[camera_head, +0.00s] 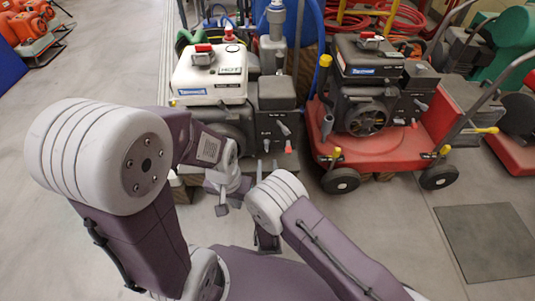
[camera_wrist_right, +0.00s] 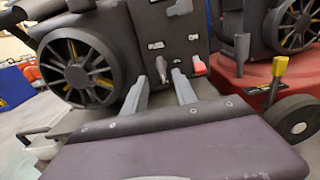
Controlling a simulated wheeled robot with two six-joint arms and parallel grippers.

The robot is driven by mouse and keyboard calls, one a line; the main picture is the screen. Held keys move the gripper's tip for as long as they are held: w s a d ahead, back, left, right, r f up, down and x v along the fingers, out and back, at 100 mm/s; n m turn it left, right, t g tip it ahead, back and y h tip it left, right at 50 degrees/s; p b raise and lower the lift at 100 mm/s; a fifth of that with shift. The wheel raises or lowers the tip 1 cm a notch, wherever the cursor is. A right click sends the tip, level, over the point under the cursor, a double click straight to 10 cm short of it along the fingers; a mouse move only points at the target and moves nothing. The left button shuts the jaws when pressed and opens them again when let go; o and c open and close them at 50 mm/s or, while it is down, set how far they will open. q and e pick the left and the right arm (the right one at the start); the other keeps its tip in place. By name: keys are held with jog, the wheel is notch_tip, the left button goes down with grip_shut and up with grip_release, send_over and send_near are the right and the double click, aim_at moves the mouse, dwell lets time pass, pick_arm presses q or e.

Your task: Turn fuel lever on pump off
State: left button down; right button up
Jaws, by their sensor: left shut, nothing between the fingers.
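The pump (camera_head: 277,95) with a white tank stands at the centre. Its front panel carries a light grey lever (camera_head: 284,128), a red lever (camera_head: 289,147) and a dark grey lever (camera_head: 266,145). In the right wrist view, the dark grey lever (camera_wrist_right: 161,69) appears between my right fingertips, the red lever (camera_wrist_right: 198,66) just right of them, and the light grey lever (camera_wrist_right: 180,8) above. My right gripper (camera_wrist_right: 159,76) is open and empty, facing the panel; contact cannot be told. My left gripper (camera_head: 222,209) is shut and empty, lower and left of the panel.
A second engine on a red wheeled cart (camera_head: 370,145) stands close on the right, with a yellow-capped post (camera_wrist_right: 279,66) near my right gripper. A dark floor mat (camera_head: 487,242) lies at lower right. Orange machines (camera_head: 30,30) stand at far left. The floor left of the pump is clear.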

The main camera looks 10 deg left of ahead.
aim_at(267, 146)
jog(key=b+x, duration=0.1)
jog(key=x, duration=0.1)
jog(key=b+x, duration=0.3)
jog(key=x, duration=0.1)
jog(key=shift+w+f, duration=0.35)
jog(key=shift+w, duration=0.05)
jog(key=shift+w+a+r+b, duration=0.2)
jog(key=shift+w+b, duration=0.1)
jog(key=shift+w, duration=0.2)
grip_shut()
